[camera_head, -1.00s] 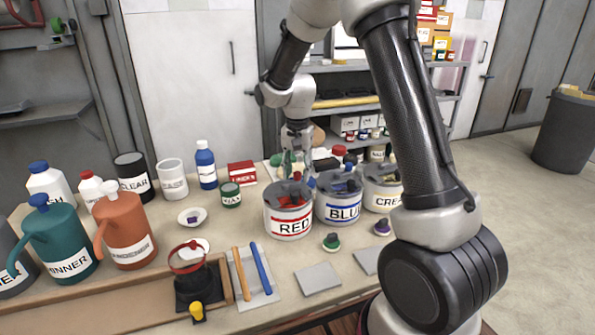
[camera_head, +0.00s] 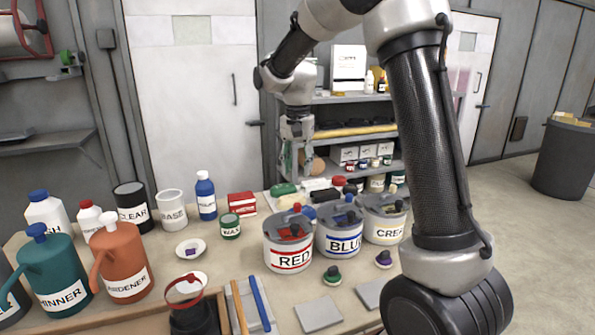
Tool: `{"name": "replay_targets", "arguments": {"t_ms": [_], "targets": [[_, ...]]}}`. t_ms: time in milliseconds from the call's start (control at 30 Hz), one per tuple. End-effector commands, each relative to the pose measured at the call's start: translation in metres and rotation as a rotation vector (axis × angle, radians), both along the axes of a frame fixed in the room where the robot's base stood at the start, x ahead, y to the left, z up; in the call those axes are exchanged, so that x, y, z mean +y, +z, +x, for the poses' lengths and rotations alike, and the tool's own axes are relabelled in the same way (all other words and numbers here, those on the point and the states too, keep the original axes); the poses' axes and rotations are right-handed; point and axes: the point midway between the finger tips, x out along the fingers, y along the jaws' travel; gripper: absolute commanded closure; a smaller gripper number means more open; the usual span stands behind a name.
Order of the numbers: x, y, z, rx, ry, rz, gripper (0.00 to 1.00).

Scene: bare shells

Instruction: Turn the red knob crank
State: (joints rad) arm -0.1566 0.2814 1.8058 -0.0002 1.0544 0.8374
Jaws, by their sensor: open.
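The RED can (camera_head: 288,259) stands on the bench with a grey lid. A dark crank sits on the lid, with a red knob (camera_head: 296,207) at its top. A red patch also shows on the front of the lid. My gripper (camera_head: 297,165) hangs pointing down above and behind the RED can, clear of the knob in the picture. Its fingers are apart with nothing visible between them. The fingertips are small and blend with the shelf behind, so their exact distance from the knob is unclear.
The BLUE can (camera_head: 338,238) and CREAM can (camera_head: 384,225) stand close to the right with similar lids. A green WAX tin (camera_head: 231,227) and small dishes are to the left. Brushes and bottles crowd behind the cans. A grey square plate (camera_head: 318,314) lies in front.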

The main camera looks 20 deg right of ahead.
Motion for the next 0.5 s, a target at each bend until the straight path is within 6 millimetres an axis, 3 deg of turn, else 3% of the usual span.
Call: {"name": "replay_targets", "arguments": {"t_ms": [133,200,500], "targets": [[0.000,-0.002,0.000,0.003,0.000,0.000,0.56],[0.001,-0.019,-0.005,0.032,-0.023,-0.005,0.56],[0.002,-0.042,-0.002,0.006,-0.545,-0.003,0.56]]}}
